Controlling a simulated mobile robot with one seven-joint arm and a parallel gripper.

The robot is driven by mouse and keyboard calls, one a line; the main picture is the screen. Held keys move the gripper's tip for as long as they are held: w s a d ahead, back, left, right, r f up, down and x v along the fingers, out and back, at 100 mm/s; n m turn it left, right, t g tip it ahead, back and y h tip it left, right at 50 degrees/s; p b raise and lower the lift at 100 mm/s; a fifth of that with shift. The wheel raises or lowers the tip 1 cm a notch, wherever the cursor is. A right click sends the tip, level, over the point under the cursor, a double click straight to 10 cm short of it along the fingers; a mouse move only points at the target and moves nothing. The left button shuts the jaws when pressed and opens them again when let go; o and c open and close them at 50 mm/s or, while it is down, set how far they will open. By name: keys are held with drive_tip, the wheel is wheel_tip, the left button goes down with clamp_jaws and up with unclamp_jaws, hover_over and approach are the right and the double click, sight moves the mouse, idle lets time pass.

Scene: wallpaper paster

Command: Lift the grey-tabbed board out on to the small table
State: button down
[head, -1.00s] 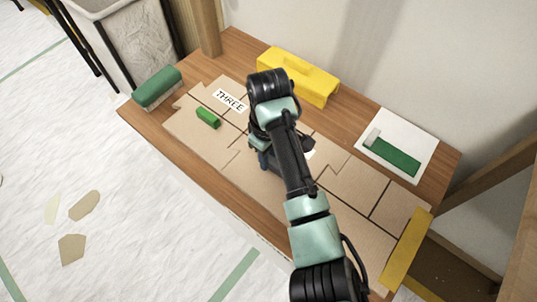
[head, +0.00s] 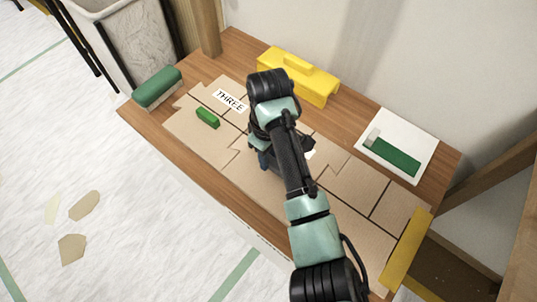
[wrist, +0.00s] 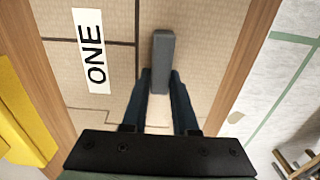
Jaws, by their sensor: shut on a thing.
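In the wrist view, the blue-grey fingers of my gripper (wrist: 161,78) are shut on the grey tab (wrist: 163,50), a long bar standing on a beige board (wrist: 195,40). A white label reading ONE (wrist: 91,50) lies to the left of the tab, across a dark seam. In the head view, my arm covers the grey tab and most of my gripper (head: 264,160). The beige boards (head: 355,185) lie close together on a wooden tabletop (head: 155,122). I cannot tell which surface is the small table.
A green-tabbed board (head: 208,118) lies by the label THREE (head: 230,100). A green brush (head: 157,87), a yellow case (head: 298,75), a white card with a green and grey picture (head: 397,145) and a yellow strip (head: 408,250) surround the boards.

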drive_tip(key=shift+r+p, duration=0.25)
drive_tip(key=shift+p, duration=0.05)
drive_tip(key=shift+r+p, duration=0.5)
drive_tip(key=shift+p, duration=0.2)
drive_tip(key=shift+r+p, duration=0.35)
drive_tip(key=shift+p, duration=0.15)
drive_tip(key=shift+r+p, duration=0.35)
drive_tip(key=shift+p, duration=0.15)
drive_tip(key=shift+r, duration=0.2)
wheel_tip(320, 180, up, 4)
drive_tip(key=p, duration=0.5)
drive_tip(key=shift+f, duration=0.1)
